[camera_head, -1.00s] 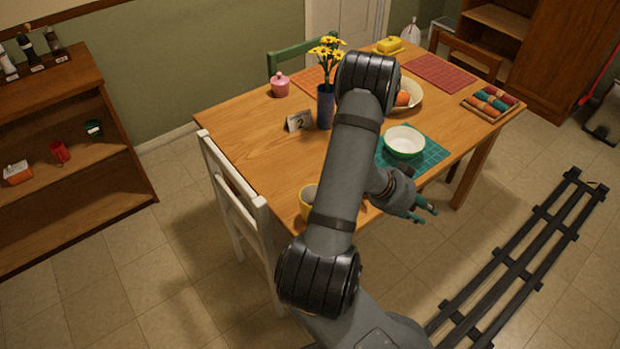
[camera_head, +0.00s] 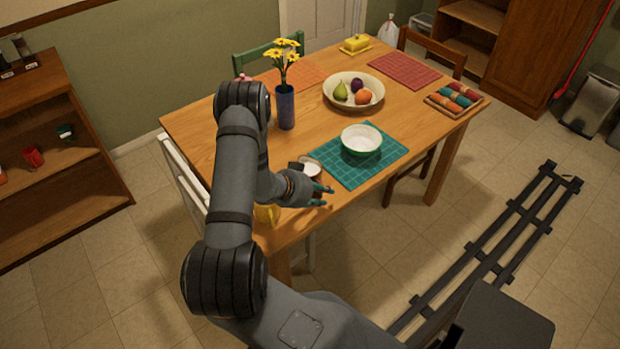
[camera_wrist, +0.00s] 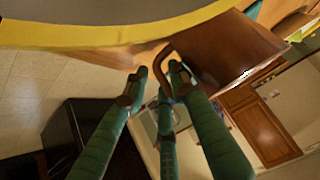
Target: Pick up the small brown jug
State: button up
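A small brown jug (camera_wrist: 225,48) is large at the upper right of the wrist view, tilted in that picture, with a thin curved handle close to the fingertips. In the head view, a small pale-topped vessel (camera_head: 311,169) at the table's near edge appears to be this jug, partly hidden by my wrist. My gripper (camera_head: 323,195) is at the near table edge, just in front of it. In the wrist view its green fingers (camera_wrist: 158,76) are spread, with tips apart near the handle. Whether any finger touches the handle is unclear.
A yellow mug (camera_head: 267,214) stands left of my gripper, partly behind my arm; a yellow rim (camera_wrist: 120,38) looms close in the wrist view. A white-and-green bowl (camera_head: 362,141) sits on a teal mat (camera_head: 340,174) to the right. A blue vase (camera_head: 285,108) stands behind.

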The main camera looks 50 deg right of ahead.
jog(key=shift+d+f, duration=0.1)
jog(key=shift+f, duration=0.05)
jog(key=shift+c, duration=0.9)
jog(key=c, duration=0.4)
grip_shut()
